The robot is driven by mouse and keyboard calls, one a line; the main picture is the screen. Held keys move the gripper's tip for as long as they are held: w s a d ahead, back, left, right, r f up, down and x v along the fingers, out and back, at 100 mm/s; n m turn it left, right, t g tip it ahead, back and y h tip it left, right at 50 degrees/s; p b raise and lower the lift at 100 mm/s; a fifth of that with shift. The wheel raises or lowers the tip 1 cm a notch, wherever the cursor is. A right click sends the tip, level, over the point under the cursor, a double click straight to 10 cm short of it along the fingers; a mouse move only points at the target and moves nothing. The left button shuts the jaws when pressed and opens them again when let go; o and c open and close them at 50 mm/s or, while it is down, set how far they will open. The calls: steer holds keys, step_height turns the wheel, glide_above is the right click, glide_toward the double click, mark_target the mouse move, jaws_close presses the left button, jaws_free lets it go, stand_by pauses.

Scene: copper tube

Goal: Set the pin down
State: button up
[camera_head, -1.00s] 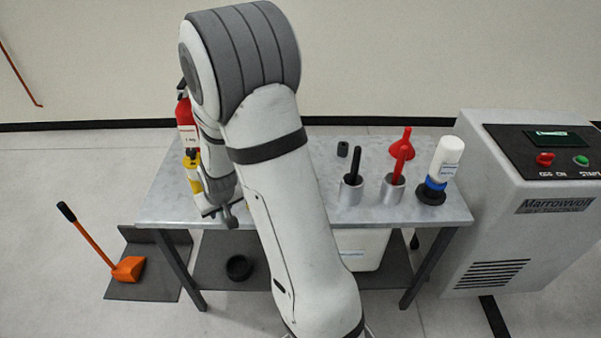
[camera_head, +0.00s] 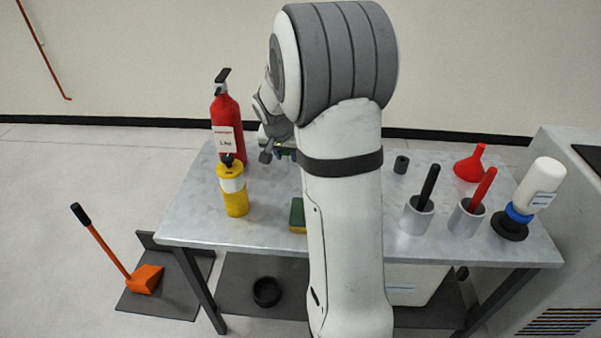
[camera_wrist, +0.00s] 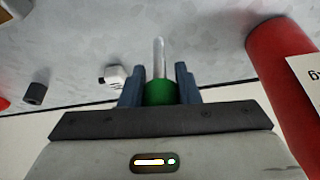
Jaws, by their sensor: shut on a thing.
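The pin has a green end (camera_wrist: 160,93) and a shiny metal rod (camera_wrist: 159,55) in the wrist view. My gripper (camera_wrist: 159,82) is shut on the green end, one blue-grey finger on each side. The rod points away from the palm, towards the grey tabletop. I cannot tell whether its tip touches the top. In the head view my gripper (camera_head: 278,154) is over the back left of the table (camera_head: 205,220), right of the red extinguisher. My arm hides much of the pin there.
The red extinguisher (camera_wrist: 285,80) stands close on the right in the wrist view. A white nut-like piece (camera_wrist: 114,76) and a black cylinder (camera_wrist: 36,93) lie to the left. A yellow canister (camera_head: 233,190) and green sponge (camera_head: 297,215) are nearer the front. Cups and a bottle stand right.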

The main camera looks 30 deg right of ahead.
mark_target(286, 167)
steer(key=shift+f+b, duration=0.3)
steer(key=shift+f, duration=2.15)
steer(key=shift+f, duration=0.15)
steer(key=o, duration=1)
